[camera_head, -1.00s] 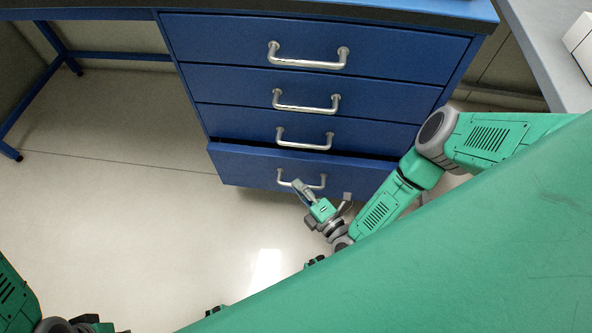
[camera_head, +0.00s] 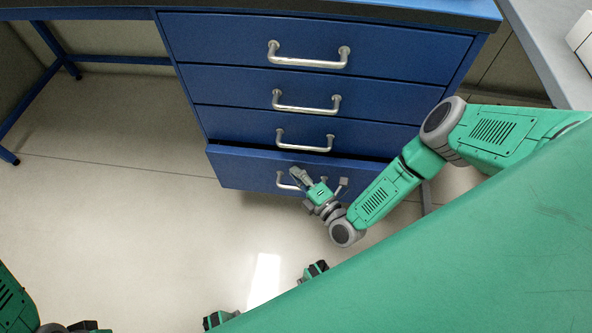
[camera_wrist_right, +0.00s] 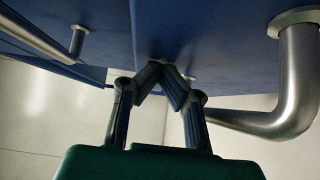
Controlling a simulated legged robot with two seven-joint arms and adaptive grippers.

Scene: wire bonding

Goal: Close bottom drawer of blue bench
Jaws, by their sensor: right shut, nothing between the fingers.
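The blue bench (camera_head: 320,42) has a stack of drawers with silver bar handles. The bottom drawer (camera_head: 240,170) stands a little out from the drawers above, with a dark gap along its top edge. My right gripper (camera_head: 297,174) is at the bottom drawer's front, by its handle (camera_head: 285,184), and partly covers that handle. In the right wrist view my right gripper (camera_wrist_right: 162,68) is shut and empty, its fingertips at the blue drawer front (camera_wrist_right: 205,35). The silver handle (camera_wrist_right: 295,95) is to the right of the fingers, not between them. My left gripper is not clearly visible.
A grey worktop (camera_head: 545,50) with a white object (camera_head: 582,42) is at the right. Blue table legs (camera_head: 25,125) stand at the left. The pale floor (camera_head: 130,210) in front of the drawers is clear.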

